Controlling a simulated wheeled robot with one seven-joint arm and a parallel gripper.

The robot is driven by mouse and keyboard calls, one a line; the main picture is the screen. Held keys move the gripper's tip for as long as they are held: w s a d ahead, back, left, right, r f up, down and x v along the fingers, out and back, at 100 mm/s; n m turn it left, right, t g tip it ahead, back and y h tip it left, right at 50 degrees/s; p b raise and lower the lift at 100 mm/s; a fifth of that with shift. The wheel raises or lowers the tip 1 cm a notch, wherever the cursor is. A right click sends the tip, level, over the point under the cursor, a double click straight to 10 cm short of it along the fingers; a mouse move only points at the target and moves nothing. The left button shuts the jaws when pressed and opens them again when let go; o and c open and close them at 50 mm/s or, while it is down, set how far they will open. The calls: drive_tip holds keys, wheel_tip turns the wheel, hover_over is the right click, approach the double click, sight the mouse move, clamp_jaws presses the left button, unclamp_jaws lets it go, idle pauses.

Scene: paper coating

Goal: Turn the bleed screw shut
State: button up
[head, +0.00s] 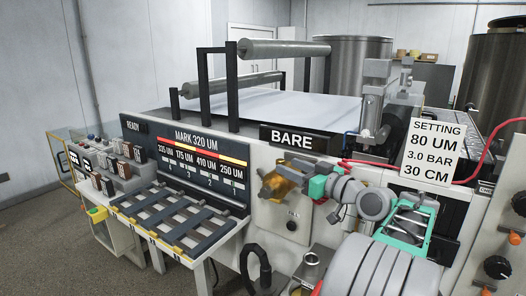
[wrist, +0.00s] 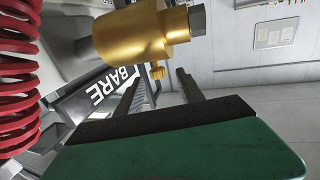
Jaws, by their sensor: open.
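The bleed screw (wrist: 157,72) is a small brass knob at the underside of a larger brass cylinder (wrist: 130,38) with a dark hex end, in the wrist view. My gripper (wrist: 161,77) is open, with its two dark fingers pointing toward the cylinder. The screw appears between the fingertips, one on each side. I cannot tell whether it lies between them in depth or just beyond. In the head view the brass cylinder (head: 283,184) sits on the machine's front panel, with my gripper (head: 304,187) close at its right. The screw cannot be made out there.
A red coiled hose (wrist: 18,75) hangs at the left of the wrist view. A black "BARE" sign (head: 298,139) is above the brass cylinder. A rack with dark bars (head: 180,222) juts out at left. A metal cup (head: 311,262) stands below.

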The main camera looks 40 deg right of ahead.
sight(277, 160)
drive_tip(key=w+p, duration=0.1)
drive_tip(key=w, duration=0.2)
drive_tip(key=w+p, duration=0.1)
drive_tip(key=w, duration=0.3)
drive_tip(key=shift+w+a+r, duration=0.1)
drive_tip(key=shift+a+r, duration=0.05)
drive_tip(key=shift+r, duration=0.05)
drive_tip(key=shift+w+f, duration=0.1)
drive_tip(key=shift+w, duration=0.3)
clamp_jaws()
